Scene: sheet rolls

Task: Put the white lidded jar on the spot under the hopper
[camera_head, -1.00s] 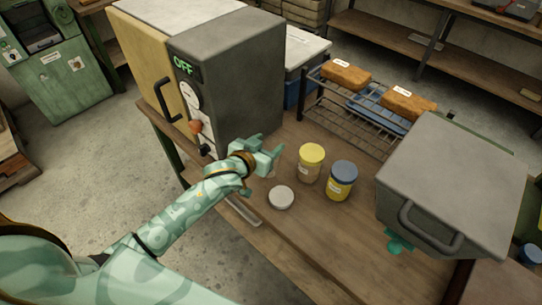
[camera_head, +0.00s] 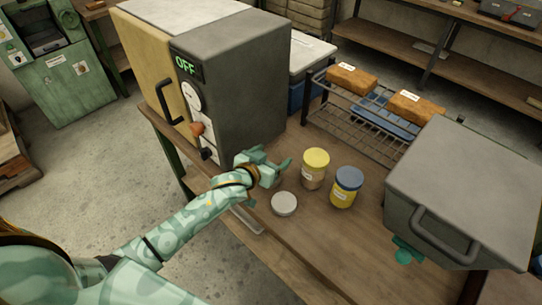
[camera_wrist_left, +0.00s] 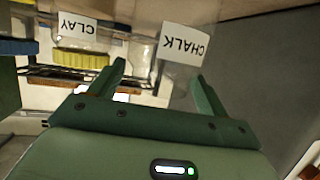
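The white lidded jar (camera_head: 284,204) stands on the wooden worktable, seen mostly by its round white lid. My left gripper (camera_head: 278,168) is just behind it and apart from it in the head view. In the left wrist view my left gripper (camera_wrist_left: 158,68) has its fingers spread with nothing held. A jar label reading CHALK (camera_wrist_left: 185,45) shows beyond the fingertips; I cannot tell whether it belongs to the white lidded jar. The grey box with a handle (camera_head: 455,190) at the right may be the hopper. My right gripper is not clearly seen.
A yellow-lidded jar (camera_head: 315,168) and a blue-lidded jar (camera_head: 346,187) stand right of my gripper. A large grey machine reading OFF (camera_head: 235,85) stands behind it. A wire rack (camera_head: 345,118) holds orange blocks. A small teal part (camera_head: 404,254) shows below the grey box. The front tabletop is clear.

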